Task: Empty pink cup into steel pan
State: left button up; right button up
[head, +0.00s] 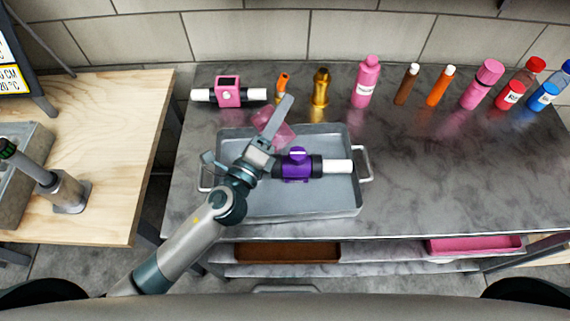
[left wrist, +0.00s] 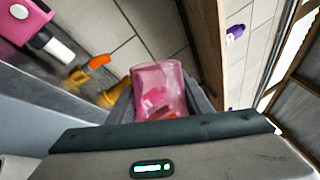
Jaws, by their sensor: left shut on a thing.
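The pink cup (head: 281,133) is see-through and held tilted above the back left part of the steel pan (head: 320,203). My left gripper (head: 270,132) is shut on it, and a grey finger crosses the cup. In the left wrist view the cup (left wrist: 160,78) shows pink and red-orange pieces inside. The shallow pan has a handle at each side and stands on the grey counter. A purple filter (head: 296,168) with black collars and a white end lies in or over the pan, partly hidden by my gripper. My right gripper is not in view.
A pink filter (head: 228,94), an orange fitting (head: 282,82), a brass fitting (head: 320,88), a pink bottle (head: 366,83) and several more bottles line the counter's back. The counter's right front is clear. A wooden table (head: 105,130) stands left, with a tool (head: 66,190) on it.

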pick_arm(q)
jog(key=shift+s+d+r+m+h+b, duration=0.25)
jog(key=shift+m+b, duration=0.15)
jog(key=shift+m, duration=0.25)
jog(key=shift+s+d+r+m+h+b, duration=0.15)
jog(key=shift+s+m+h+b, duration=0.2)
jog(key=shift+m, duration=0.3)
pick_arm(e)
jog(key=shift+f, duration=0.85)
pick_arm(q)
jog(key=shift+w, duration=0.15)
jog(key=shift+d+r+m+b, duration=0.15)
jog(key=shift+m+b, duration=0.15)
jog(key=shift+m, duration=0.2)
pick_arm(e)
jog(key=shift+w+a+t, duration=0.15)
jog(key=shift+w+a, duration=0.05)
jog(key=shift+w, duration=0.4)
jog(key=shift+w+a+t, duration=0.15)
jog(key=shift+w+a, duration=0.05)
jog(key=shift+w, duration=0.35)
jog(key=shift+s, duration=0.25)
